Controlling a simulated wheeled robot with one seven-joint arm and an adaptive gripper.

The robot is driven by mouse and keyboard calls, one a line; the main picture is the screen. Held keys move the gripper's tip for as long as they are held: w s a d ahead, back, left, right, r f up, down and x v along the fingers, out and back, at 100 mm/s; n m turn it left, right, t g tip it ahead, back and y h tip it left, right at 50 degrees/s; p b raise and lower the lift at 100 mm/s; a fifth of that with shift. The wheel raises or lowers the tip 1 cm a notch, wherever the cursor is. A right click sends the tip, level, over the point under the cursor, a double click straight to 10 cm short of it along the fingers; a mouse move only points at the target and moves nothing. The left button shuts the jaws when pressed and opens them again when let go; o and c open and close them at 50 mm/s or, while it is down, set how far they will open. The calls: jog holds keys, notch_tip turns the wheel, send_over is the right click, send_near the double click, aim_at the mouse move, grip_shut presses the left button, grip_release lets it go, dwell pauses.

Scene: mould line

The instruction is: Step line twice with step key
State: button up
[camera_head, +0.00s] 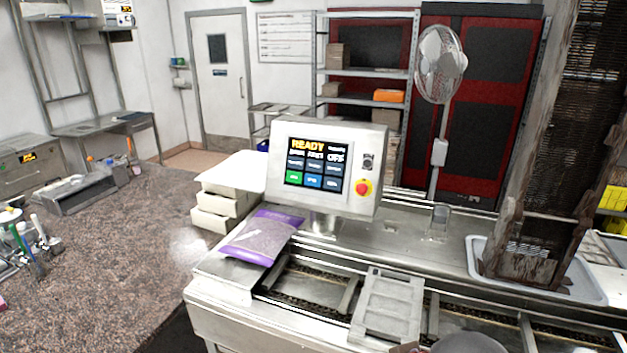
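A control panel (377,140) in a pale metal housing stands on a post at the near end of the line. Its touchscreen (297,163) shows READY in yellow and OFF in white at the upper right. A green key (293,177) and two blue keys run along the screen's bottom row. The key labels are too small to read surely, so I cannot tell which is the step key. The line (322,290) runs rightward below the panel, with a chain track and a metal mould (387,303) on it. My gripper is not in view.
A red emergency button (362,187) sits right of the screen. A purple bag (262,236) lies left of the panel's post, near stacked white trays (213,221). A tall brown rack (525,262) stands in a grey tray (597,294) at right. A fan (441,63) stands behind.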

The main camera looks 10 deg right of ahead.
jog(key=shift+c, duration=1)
